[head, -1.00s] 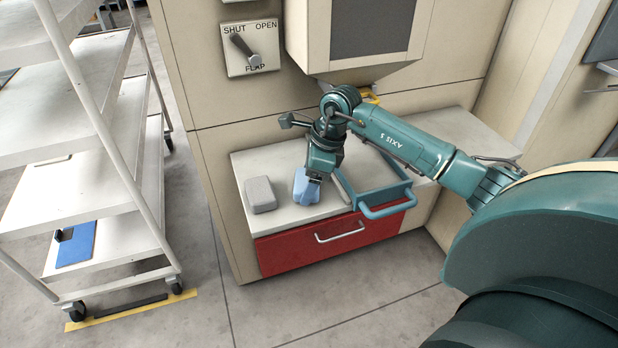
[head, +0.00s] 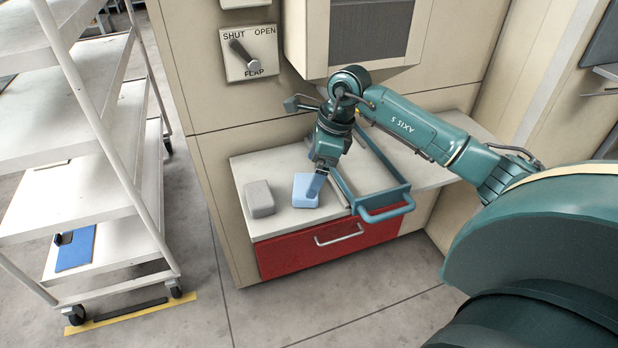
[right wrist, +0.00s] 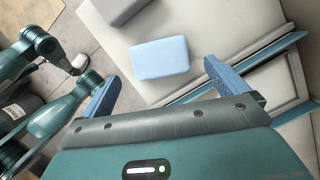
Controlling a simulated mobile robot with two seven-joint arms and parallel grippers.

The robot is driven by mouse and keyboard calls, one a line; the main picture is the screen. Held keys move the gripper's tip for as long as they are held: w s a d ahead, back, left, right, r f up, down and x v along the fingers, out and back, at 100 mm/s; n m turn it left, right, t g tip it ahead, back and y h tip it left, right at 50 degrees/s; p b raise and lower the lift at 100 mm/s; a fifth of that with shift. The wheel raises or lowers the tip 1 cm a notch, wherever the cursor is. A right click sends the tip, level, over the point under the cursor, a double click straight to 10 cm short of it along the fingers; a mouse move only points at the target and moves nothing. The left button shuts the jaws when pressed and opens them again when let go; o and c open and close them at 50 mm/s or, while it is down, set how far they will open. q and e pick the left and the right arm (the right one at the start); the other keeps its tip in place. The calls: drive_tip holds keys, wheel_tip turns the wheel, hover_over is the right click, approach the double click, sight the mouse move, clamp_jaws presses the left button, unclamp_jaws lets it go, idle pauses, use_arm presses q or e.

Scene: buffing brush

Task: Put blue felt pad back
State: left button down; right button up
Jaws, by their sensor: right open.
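The blue felt pad (head: 306,190) lies on the pale top of the low counter (head: 335,211), right of the grey pad (head: 259,198). My right gripper (head: 315,192) points down over the pad's right side in the head view. In the right wrist view its two blue fingers are wide apart and empty (right wrist: 168,92), and the blue pad (right wrist: 160,58) lies ahead of and between them, not gripped. The grey pad (right wrist: 117,8) is partly cut off there. My left gripper cannot be made out.
A blue frame with a handle (head: 386,213) stands right of the pad. A red drawer (head: 325,248) is below the counter top. A flap lever (head: 244,53) is on the wall. A white shelf cart (head: 110,240) at left carries a blue item (head: 75,249).

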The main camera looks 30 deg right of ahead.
drive_tip(key=v, duration=0.7)
drive_tip(key=s+a+f+g+y, duration=0.1)
drive_tip(key=s+a+f+y, duration=0.3)
drive_tip(key=a, duration=0.6)
drive_tip(key=s+a+g+y, duration=0.1)
drive_tip(key=s+a+y, duration=0.3)
drive_tip(key=a, duration=0.6)
drive_tip(key=s+a+r+m+t+y, duration=0.3)
drive_tip(key=a+r+m+t+y, duration=0.45)
drive_tip(key=m, duration=0.65)
drive_tip(key=s+d+f+m+t+h, duration=0.3)
drive_tip(key=f+m+h, duration=0.3)
drive_tip(key=m, duration=0.9)
drive_tip(key=s+d+f+m+t+h, duration=0.3)
drive_tip(key=d+f+m+h, duration=0.2)
drive_tip(key=m, duration=1)
wheel_tip(320, 180, down, 3)
drive_tip(key=h, duration=0.3)
drive_tip(key=shift+s+d+r+t+p, duration=0.15)
drive_tip(key=shift+s+t+p, duration=0.15)
drive_tip(key=shift+s+t, duration=0.05)
